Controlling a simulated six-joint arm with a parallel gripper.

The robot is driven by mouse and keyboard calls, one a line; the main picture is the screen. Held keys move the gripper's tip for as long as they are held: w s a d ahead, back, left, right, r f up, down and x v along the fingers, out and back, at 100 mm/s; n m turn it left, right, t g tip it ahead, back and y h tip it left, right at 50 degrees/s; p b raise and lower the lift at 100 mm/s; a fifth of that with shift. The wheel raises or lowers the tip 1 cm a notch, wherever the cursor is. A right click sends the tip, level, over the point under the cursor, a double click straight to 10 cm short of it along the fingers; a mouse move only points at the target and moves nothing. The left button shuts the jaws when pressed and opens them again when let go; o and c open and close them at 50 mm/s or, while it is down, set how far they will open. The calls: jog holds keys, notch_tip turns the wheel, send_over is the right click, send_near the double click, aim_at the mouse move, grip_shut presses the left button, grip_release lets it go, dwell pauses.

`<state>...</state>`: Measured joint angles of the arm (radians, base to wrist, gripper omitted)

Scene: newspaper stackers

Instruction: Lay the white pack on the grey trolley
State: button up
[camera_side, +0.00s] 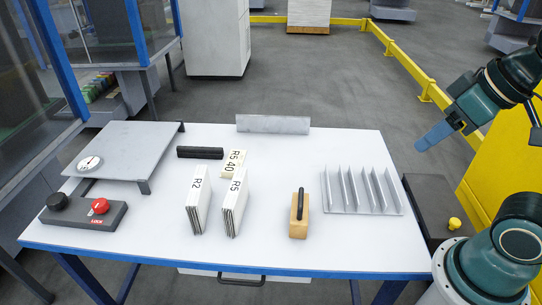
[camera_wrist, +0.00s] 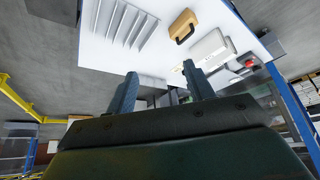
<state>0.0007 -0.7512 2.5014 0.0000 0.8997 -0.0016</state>
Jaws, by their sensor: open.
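Two white packs stand upright near the middle of the white table, one marked R2 (camera_side: 198,207) and one marked R5 (camera_side: 234,208). A white pack shape (camera_wrist: 208,46) also shows in the wrist view; I cannot tell which one it is. A grey flat platform on short legs (camera_side: 130,145) stands at the table's left; no other grey trolley is clear, and I cannot tell if this is it. My gripper (camera_side: 428,140) is above and beyond the table's right end, well away from the packs. In the wrist view its fingers (camera_wrist: 160,78) are apart, with nothing between them.
A tan block with a black handle (camera_side: 299,212) and a grey slotted rack (camera_side: 362,190) stand right of the packs. A black bar (camera_side: 200,153) and a cream R5 40 block (camera_side: 234,162) lie behind them. A control box (camera_side: 85,213) sits front left. A round dial (camera_side: 90,163) rests on the platform.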

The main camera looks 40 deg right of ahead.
jog(key=shift+w, duration=0.1)
jog(key=w+a+r+m+h, duration=0.1)
jog(key=w+m+h, duration=0.15)
jog(key=w, duration=0.95)
jog(key=w+a+f+m+g+h, duration=0.15)
jog(key=w+a+f+m, duration=0.25)
jog(key=w+a, duration=0.6)
jog(key=w+a+f+m+t+h, duration=0.2)
jog(key=w+a+f+h, duration=0.3)
jog(key=a+f, duration=0.4)
jog(key=m+t+h, duration=0.1)
jog(key=t, duration=0.2)
send_near(232, 196)
jog(key=v, duration=0.2)
jog(key=shift+a+r, duration=0.1)
jog(key=shift+a, duration=0.15)
jog(key=shift+m, duration=0.25)
jog(key=shift+x, duration=4.3)
